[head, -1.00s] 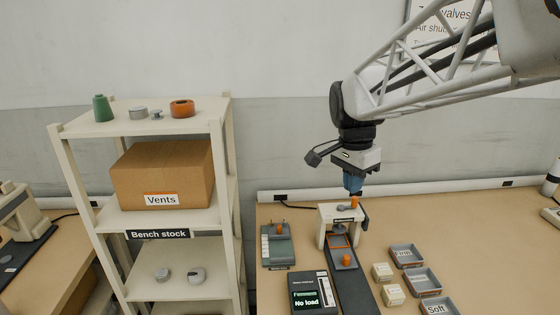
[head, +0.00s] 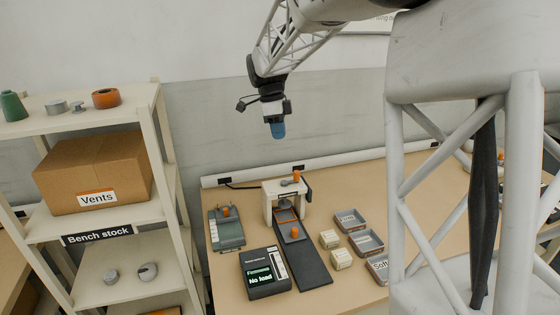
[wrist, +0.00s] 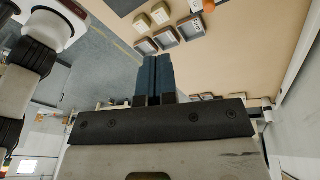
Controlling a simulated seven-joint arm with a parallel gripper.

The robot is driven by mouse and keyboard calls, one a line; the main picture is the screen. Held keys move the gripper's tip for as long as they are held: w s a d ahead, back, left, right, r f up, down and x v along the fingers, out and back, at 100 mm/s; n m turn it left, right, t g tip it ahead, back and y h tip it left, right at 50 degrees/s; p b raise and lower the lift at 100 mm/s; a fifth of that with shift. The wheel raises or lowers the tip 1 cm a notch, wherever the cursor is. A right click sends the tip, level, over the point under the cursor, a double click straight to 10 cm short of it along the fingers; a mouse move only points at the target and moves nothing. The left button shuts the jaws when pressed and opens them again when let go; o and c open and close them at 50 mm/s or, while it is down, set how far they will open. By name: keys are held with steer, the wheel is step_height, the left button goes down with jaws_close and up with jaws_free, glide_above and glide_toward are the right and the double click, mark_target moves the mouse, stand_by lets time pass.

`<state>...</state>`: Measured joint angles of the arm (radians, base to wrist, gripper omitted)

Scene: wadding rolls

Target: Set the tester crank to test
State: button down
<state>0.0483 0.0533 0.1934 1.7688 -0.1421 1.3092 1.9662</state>
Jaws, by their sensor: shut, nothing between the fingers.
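The tester is a pale arch (head: 268,203) over a dark sliding base (head: 312,268). A small grey crank with an orange knob (head: 297,175) lies on top of the arch, its knob end toward the right. A second orange knob (head: 294,232) stands on the slide in front of the arch. The display box (head: 264,274) reads "No load". My gripper (head: 278,131), with blue fingers, points down in the air above the arch, clear of the crank. In the wrist view its fingers (wrist: 155,65) are together and empty. The crank is not identifiable in that view.
Several grey trays (head: 366,242) and two cream blocks (head: 330,239) lie to the right. A shelf with a "Vents" box (head: 92,175) stands left. My arm hides the bench's right part.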

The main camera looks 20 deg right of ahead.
steer(key=w+d+f+m+g, duration=0.1)
steer(key=w+f+m, duration=0.2)
steer(key=w, duration=0.4)
steer(key=w+d+f+m, duration=0.1)
steer(key=w+f+m, duration=0.2)
steer(key=w+m, duration=0.2)
steer(key=shift+w+d+f+g+h, duration=0.3)
steer(key=shift+w+d+f+g, duration=0.1)
steer(key=shift+w, duration=0.45)
glide_above(290, 182)
steer(key=w+d, duration=0.1)
steer(key=w, duration=0.2)
steer(key=shift+w+d+f, duration=0.1)
steer(key=shift+f, duration=2.25)
steer(key=shift+w+f, duration=0.1)
steer(key=shift+f, duration=2.2)
